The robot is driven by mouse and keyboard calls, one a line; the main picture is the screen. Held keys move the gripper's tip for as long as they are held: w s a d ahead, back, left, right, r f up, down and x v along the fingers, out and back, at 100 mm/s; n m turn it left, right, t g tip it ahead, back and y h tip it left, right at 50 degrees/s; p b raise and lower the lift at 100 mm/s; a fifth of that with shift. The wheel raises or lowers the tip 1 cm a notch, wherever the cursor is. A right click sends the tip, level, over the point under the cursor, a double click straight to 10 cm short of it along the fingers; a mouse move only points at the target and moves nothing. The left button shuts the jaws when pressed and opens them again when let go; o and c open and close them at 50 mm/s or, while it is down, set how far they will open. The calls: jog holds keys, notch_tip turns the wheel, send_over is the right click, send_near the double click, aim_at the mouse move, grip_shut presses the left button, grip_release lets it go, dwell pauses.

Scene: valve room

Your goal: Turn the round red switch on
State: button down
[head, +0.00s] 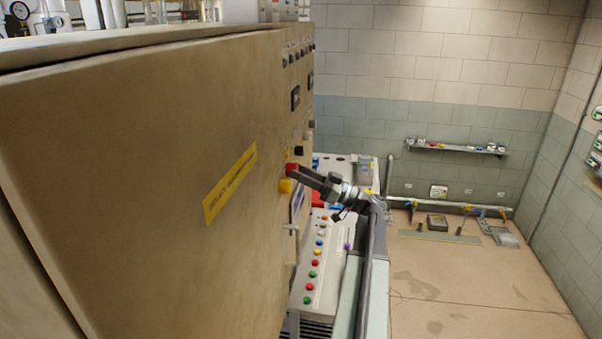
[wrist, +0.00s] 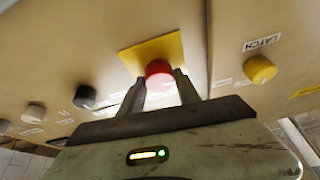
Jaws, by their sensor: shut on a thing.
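The round red switch (wrist: 159,71) sits on a yellow square plate (wrist: 136,60) on the tan cabinet face in the wrist view. My gripper (wrist: 160,82) has one finger on each side of the switch and is shut on it. In the head view the red switch (head: 292,169) shows at the cabinet's front edge, with my gripper (head: 300,172) reaching it from the right. The switch's front and most of its rim show in the wrist view; any on or off marking on it cannot be read.
A yellow knob (wrist: 260,70) labelled LATCH is to the right on the same panel, and a black knob (wrist: 85,97) and a grey knob (wrist: 35,112) are to the left. A console (head: 325,255) with several coloured buttons stands below my arm. The floor (head: 470,280) at right is mostly clear.

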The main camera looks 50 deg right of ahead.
jog(key=m+h, duration=0.1)
jog(key=m, duration=0.2)
jog(key=m+t+h+p, duration=0.1)
jog(key=m+h, duration=0.1)
jog(key=m, duration=0.2)
jog(key=m+h+p, duration=0.1)
jog(key=m+h, duration=0.1)
jog(key=m, duration=0.1)
jog(key=shift+s+a+r+m, duration=0.15)
jog(key=shift+a+r+m, duration=0.05)
jog(key=shift+r+m, duration=0.2)
jog(key=m+h+p, duration=0.1)
jog(key=m+p, duration=0.1)
jog(key=m, duration=0.1)
jog(key=m+h+p, duration=0.1)
jog(key=m+p, duration=0.1)
jog(key=m, duration=0.1)
jog(key=shift+r+g+h, duration=0.15)
jog(key=shift+g+h, duration=0.15)
jog(key=shift+h, duration=0.1)
jog(key=shift+m+g+h+p, duration=0.4)
jog(key=shift+m+p, duration=0.45)
jog(key=shift+m, duration=0.55)
jog(key=c, duration=0.9)
grip_release()
jog(key=shift+f, duration=0.2)
jog(key=shift+o, duration=0.2)
